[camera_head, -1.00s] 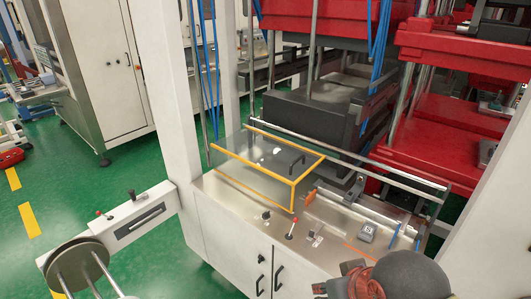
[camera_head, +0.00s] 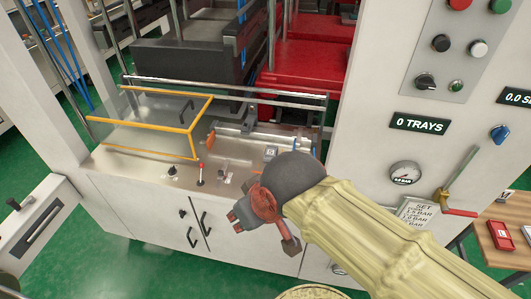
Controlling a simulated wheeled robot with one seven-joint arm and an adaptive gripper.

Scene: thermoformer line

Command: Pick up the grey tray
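I cannot make out a grey tray for certain in this view. My gripper (camera_head: 264,231) is in front of the white machine cabinet (camera_head: 247,243), below the front edge of its metal top (camera_head: 130,160). Its dark fingertips look spread apart, with nothing seen between them. The dark round wrist and the pale-sleeved arm run from it to the lower right. A clear guard with a yellow frame (camera_head: 203,113) stands on the metal top, left of the gripper.
A white control panel with a "0 TRAYS" display (camera_head: 419,124) stands at right. A wooden table (camera_head: 488,244) at far right holds a red item (camera_head: 500,234). Green floor shows lower left.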

